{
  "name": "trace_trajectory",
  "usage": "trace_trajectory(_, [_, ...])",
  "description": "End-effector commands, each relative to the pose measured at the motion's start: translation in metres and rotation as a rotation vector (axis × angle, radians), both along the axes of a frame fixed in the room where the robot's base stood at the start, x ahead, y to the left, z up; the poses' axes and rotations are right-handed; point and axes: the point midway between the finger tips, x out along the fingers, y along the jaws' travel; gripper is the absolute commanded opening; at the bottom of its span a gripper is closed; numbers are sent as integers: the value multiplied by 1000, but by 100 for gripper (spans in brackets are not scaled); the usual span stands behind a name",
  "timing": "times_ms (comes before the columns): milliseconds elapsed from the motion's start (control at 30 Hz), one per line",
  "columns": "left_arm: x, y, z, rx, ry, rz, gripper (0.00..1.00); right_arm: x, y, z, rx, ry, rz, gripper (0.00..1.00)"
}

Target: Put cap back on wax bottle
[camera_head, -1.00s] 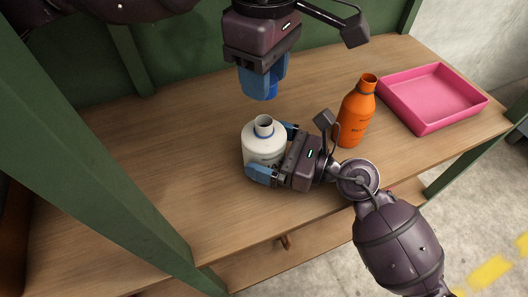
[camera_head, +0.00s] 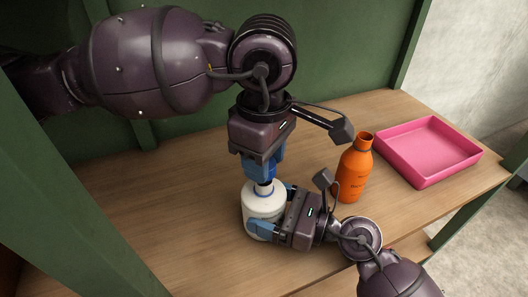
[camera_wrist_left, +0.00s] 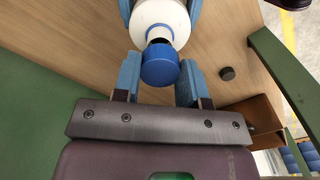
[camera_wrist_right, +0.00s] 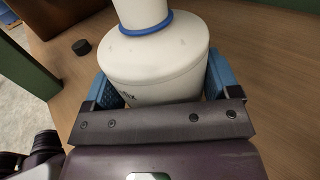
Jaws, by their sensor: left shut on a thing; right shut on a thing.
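The white bottle (camera_head: 264,211) with a blue ring at its neck stands upright on the table. My right gripper (camera_head: 272,209) is shut around its body from the right; the right wrist view shows the bottle (camera_wrist_right: 155,65) between both fingers. My left gripper (camera_head: 264,168) points down over the neck, shut on the blue cap (camera_wrist_left: 160,66). In the left wrist view the cap is very near the bottle's mouth, with a dark part of the neck (camera_wrist_left: 160,41) showing beside it. I cannot tell whether cap and neck touch.
An orange bottle (camera_head: 353,170) without a visible cap stands right of my right gripper. A pink tray (camera_head: 428,176) lies empty farther right. A small black disc (camera_wrist_left: 227,73) lies on the table. Green posts frame the table; its left part is clear.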

Motion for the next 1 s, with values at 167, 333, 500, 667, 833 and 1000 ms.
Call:
trace_trajectory(167, [0,0,-6,-1,-1,0,17,0,0,0,0,0,0,39])
trace_trajectory(333, [0,0,-6,-1,-1,0,17,0,0,0,0,0,0,39])
trace_trajectory(500, [0,0,-6,0,-1,0,17,0,0,0,0,0,0,39])
trace_trajectory(667, [0,0,-8,1,-1,1,17,0,0,0,0,0,-1,39])
trace_trajectory(833, [0,0,-16,1,0,1,17,0,0,0,0,0,-1,39])
trace_trajectory(1000, [0,0,-23,1,0,1,17,0,0,0,0,0,-1,39])
